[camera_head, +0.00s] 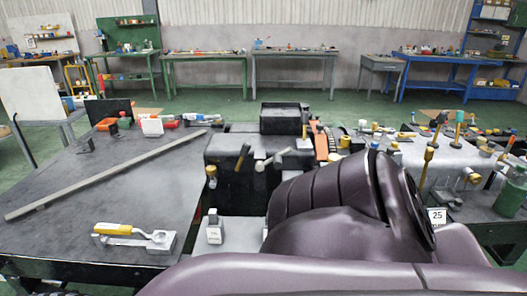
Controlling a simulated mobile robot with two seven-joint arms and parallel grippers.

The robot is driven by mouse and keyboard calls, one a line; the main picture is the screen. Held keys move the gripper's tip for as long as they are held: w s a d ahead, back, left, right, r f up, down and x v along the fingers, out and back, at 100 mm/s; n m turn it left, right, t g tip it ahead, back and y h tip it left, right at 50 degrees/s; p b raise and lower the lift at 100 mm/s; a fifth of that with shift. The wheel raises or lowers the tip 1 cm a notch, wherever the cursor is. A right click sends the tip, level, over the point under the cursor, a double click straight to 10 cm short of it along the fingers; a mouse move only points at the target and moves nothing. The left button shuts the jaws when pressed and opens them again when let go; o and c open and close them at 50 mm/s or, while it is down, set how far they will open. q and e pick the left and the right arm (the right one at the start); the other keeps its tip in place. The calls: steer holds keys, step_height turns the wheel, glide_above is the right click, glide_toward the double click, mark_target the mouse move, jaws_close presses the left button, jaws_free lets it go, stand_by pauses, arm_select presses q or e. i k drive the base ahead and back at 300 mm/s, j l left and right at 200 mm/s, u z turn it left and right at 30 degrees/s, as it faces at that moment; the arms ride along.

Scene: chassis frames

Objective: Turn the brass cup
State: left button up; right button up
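I cannot make out for certain which thing is the brass cup. Several small brass-coloured pieces stand on the machine in the middle, one of them a knob-like piece (212,171) at its left front. Another small brass-yellow piece (472,177) sits on the right bench, too small to tell its shape. Neither gripper can be seen. A large dark purple ribbed form (335,190) fills the lower right foreground and hides part of the machine and bench behind it.
A dark table (110,195) on the left holds a long grey bar (100,178) and a yellow-handled tool (115,229) on a metal block. A small grey block (214,232) stands near the centre front. A green canister (512,192) stands at right. Green floor lies open behind.

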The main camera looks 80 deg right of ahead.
mark_target(211, 170)
steer(key=z, duration=2.5)
